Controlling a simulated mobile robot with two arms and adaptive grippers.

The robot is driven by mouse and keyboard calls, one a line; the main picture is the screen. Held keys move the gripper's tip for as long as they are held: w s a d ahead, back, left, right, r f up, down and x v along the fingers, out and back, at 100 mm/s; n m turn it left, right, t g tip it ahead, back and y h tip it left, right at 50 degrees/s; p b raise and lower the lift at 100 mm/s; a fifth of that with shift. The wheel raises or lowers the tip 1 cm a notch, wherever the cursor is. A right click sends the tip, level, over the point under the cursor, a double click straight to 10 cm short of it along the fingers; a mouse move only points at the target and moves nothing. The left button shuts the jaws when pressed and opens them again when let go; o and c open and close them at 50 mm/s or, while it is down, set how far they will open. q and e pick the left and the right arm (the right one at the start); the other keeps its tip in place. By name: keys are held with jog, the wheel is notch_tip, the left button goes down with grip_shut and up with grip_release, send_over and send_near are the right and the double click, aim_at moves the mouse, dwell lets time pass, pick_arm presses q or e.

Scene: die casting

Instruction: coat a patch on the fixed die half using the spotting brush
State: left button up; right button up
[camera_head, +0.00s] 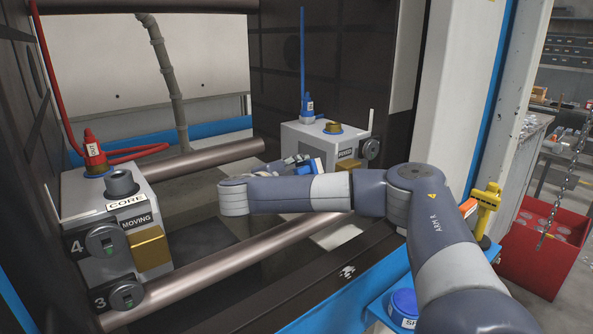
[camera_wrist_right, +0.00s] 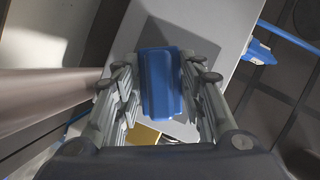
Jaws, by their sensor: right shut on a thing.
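The fixed die half (camera_head: 303,136) is a grey block labelled FIXED on the right platen, with a brass fitting on top and a gold block (camera_head: 338,186) at its lower front, partly behind my arm. My right gripper (camera_head: 303,163) is in front of its left face. It is shut on a blue handle, which I take for the spotting brush (camera_wrist_right: 160,82). In the right wrist view the grey die block (camera_wrist_right: 205,22) fills the space behind the handle. The bristles are hidden, so I cannot tell whether they touch the face. My left gripper is out of view.
The moving die half (camera_head: 88,208) with its gold block stands at left. Tie bars (camera_head: 215,262) cross below and behind my arm. A blue hose connector (camera_head: 307,104) rises from the fixed half. A red bin (camera_head: 535,245) and hanging chain are at right.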

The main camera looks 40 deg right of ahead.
jog(key=shift+s+d+b, duration=0.1)
jog(key=shift+s+b, duration=0.25)
jog(key=shift+s, duration=0.2)
jog(key=shift+w, duration=2.55)
jog(key=s, duration=0.7)
jog(key=shift+s+r+b, duration=0.2)
jog(key=shift+r+b, duration=0.1)
jog(key=shift+r, duration=0.05)
jog(key=w, duration=0.7)
jog(key=shift+w+d+b, duration=0.25)
jog(key=shift+d+b, duration=0.05)
